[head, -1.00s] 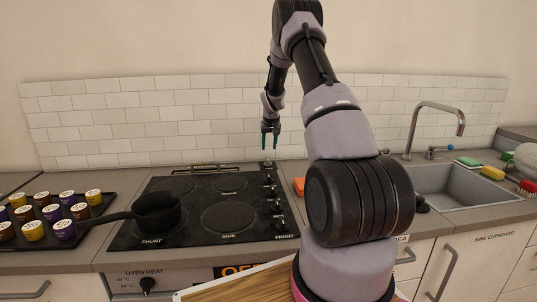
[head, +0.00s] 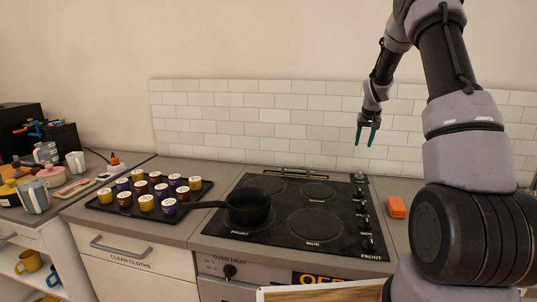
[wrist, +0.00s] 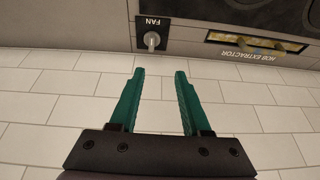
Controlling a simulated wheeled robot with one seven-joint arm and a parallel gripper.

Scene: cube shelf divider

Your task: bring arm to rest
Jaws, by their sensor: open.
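My gripper (head: 367,136) is open and empty in the head view, pointing down in the air above the back right of the stove (head: 310,215), in front of the white wall tiles. Its two green fingers also show in the wrist view (wrist: 161,100), spread apart with nothing between them. My arm rises at the right of the head view and bends over at the top.
A black pan (head: 248,207) sits on the hob's front left. A dark tray (head: 108,211) of coloured capsules lies left of it. An orange block (head: 396,207) lies right of the hob. A fan knob (wrist: 152,41) shows in the wrist view. Mugs stand at far left.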

